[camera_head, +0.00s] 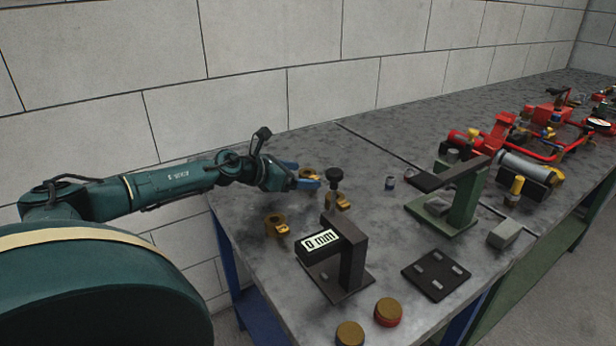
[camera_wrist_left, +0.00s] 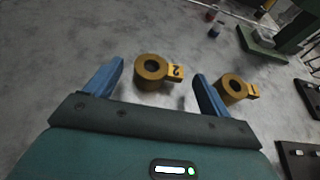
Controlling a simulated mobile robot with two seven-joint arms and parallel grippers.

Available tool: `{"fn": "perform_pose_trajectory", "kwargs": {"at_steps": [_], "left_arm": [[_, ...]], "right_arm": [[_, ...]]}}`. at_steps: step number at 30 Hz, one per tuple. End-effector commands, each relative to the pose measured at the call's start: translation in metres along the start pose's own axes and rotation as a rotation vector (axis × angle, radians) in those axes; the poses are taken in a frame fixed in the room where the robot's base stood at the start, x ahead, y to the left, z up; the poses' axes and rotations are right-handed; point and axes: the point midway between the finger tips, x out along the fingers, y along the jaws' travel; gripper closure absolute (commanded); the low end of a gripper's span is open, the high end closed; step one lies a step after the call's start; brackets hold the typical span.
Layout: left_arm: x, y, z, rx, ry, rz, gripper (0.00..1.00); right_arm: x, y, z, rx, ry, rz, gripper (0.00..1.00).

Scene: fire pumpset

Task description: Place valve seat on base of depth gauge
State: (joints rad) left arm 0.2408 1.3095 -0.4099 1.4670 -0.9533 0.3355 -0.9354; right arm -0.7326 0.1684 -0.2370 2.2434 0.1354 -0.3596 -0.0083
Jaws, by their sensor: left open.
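The depth gauge stands on the bench with its display (camera_head: 320,240) reading 0 mm and a dark flat base (camera_head: 352,288) under it. A brass ring-shaped valve seat with a tab marked 2 (camera_wrist_left: 150,68) lies between and just ahead of my open left fingers; it also shows by the fingertips in the head view (camera_head: 308,172). My left gripper (camera_wrist_left: 160,82) is open and empty, low over the bench. A second brass ring with a tab marked 1 (camera_wrist_left: 232,88) lies right of my right-hand finger. My right gripper is not in view.
Another brass ring (camera_head: 275,222) lies left of the gauge. Two brass-topped round parts (camera_head: 388,312) lie at the front edge. A green-based stand (camera_head: 462,205), a dark plate (camera_head: 436,275) and red pump piping (camera_head: 500,135) are to the right.

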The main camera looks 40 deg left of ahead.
Motion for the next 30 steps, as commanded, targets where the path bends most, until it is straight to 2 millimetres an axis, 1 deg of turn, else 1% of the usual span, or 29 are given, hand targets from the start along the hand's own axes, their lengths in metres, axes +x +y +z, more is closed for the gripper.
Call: {"fn": "perform_pose_trajectory", "kwargs": {"at_steps": [3,6,15,30], "left_arm": [[0.011,0.0,0.002,-0.003,-0.004,0.0,0.18],[0.016,0.0,0.001,-0.002,-0.002,-0.001,0.18],[0.018,-0.001,-0.001,0.0,0.001,-0.001,0.19],[0.018,-0.001,-0.001,0.0,0.001,-0.001,0.6]], "right_arm": [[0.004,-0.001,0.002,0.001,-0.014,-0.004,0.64],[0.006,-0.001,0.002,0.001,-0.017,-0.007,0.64],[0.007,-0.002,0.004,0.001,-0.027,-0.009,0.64],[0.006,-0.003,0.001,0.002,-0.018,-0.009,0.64]]}}
